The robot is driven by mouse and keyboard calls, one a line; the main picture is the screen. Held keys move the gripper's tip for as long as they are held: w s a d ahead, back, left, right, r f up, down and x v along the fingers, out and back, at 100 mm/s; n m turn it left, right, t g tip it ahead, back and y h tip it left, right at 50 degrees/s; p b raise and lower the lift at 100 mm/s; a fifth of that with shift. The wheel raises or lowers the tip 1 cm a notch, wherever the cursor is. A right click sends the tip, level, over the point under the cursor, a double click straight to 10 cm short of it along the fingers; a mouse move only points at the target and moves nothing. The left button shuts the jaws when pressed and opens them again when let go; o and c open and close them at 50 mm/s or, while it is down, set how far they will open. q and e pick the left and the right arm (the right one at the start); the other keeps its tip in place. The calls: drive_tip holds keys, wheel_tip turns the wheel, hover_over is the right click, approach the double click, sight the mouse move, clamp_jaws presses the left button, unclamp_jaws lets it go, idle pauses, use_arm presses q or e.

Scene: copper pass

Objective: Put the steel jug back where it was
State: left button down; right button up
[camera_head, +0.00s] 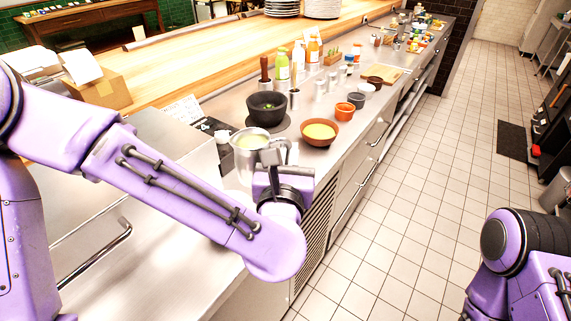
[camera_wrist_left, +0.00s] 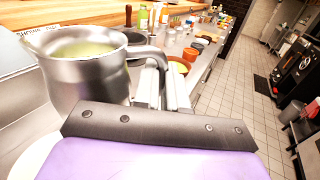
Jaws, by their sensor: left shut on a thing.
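The steel jug (camera_head: 244,163) holds a pale yellow-green liquid and looks roughly upright over the steel counter (camera_head: 190,235). It also shows large at the left of the left wrist view (camera_wrist_left: 88,82). My left gripper (camera_head: 271,163) is shut on the jug's handle, on the jug's right side; its fingers show in the left wrist view (camera_wrist_left: 160,88). The gap between the jug's base and the counter is hard to judge. Only a part of my right arm shows at the lower right of the head view, and its gripper is out of frame.
Beyond the jug stand a dark mortar (camera_head: 266,108) and a terracotta bowl (camera_head: 319,132) of yellow food. Small orange bowls (camera_head: 345,110), bottles (camera_head: 283,66) and a cutting board (camera_head: 383,74) line the counter farther back. A cardboard box (camera_head: 98,88) sits at left. The tiled floor is open at right.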

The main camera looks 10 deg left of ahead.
use_arm(q)
drive_tip(key=w+f+p, duration=0.1)
drive_tip(key=w+f, duration=0.2)
drive_tip(key=w, duration=0.1)
drive_tip(key=w+f+p, duration=0.1)
drive_tip(key=w+f, duration=0.2)
drive_tip(key=w, duration=0.1)
drive_tip(key=w+f+p, duration=0.2)
drive_tip(key=w+f, duration=0.1)
drive_tip(key=w, duration=0.2)
drive_tip(key=shift+w+d+f, duration=0.1)
drive_tip(key=shift+f, duration=0.1)
wheel_tip(320, 180, down, 2)
drive_tip(key=shift+f+p, duration=0.25)
drive_tip(key=shift+p, duration=0.45)
drive_tip(key=shift+f, duration=0.35)
drive_tip(key=shift+f, duration=0.1)
drive_tip(key=shift+f+b, duration=0.15)
drive_tip(key=shift+b, duration=0.15)
drive_tip(key=c, duration=1.2)
unclamp_jaws()
